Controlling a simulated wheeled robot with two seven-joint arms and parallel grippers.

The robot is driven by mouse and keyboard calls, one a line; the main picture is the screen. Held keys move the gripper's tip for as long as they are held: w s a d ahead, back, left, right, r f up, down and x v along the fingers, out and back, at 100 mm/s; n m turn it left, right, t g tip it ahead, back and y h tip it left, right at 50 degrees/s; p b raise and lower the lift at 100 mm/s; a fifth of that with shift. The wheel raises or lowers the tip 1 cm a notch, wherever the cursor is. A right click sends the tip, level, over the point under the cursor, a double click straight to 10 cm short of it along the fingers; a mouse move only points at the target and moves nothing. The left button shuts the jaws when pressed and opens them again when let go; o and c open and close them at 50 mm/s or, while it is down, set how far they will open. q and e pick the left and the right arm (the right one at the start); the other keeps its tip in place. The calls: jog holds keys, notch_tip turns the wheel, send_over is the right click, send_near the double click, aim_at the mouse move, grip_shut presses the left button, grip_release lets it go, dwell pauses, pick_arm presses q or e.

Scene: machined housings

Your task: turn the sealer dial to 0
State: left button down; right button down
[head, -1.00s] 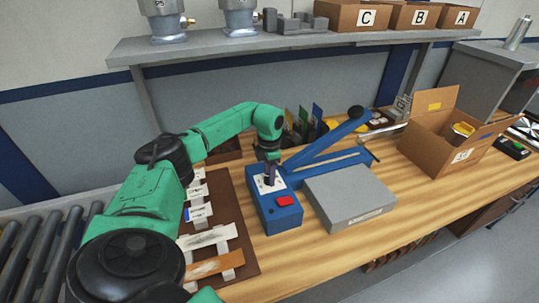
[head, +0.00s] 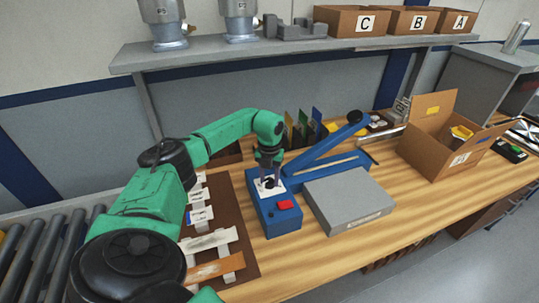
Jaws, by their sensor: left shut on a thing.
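The dark dial (head: 268,184) sits on the white plate, partly hidden by the fingers. My left gripper (head: 270,178) points down from above and is shut on the dial. The dial's marks are too small to read. My right gripper is not in view.
The sealer's raised blue arm (head: 328,137) is just behind. A grey box (head: 347,198) stands close on the right. A brown mat with labelled strips (head: 236,245) lies left. An open carton (head: 437,148) stands further right.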

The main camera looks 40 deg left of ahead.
aim_at(269, 180)
pick_arm(q)
jog(key=shift+n, duration=1.2)
jog(key=shift+c, duration=1.9)
grip_release()
jog(key=shift+r, duration=0.1)
jog(key=shift+r, duration=0.35)
notch_tip(269, 180, up, 14)
jog(key=b, duration=0.2)
jog(key=shift+f+b, duration=0.15)
jog(key=shift+b, duration=0.25)
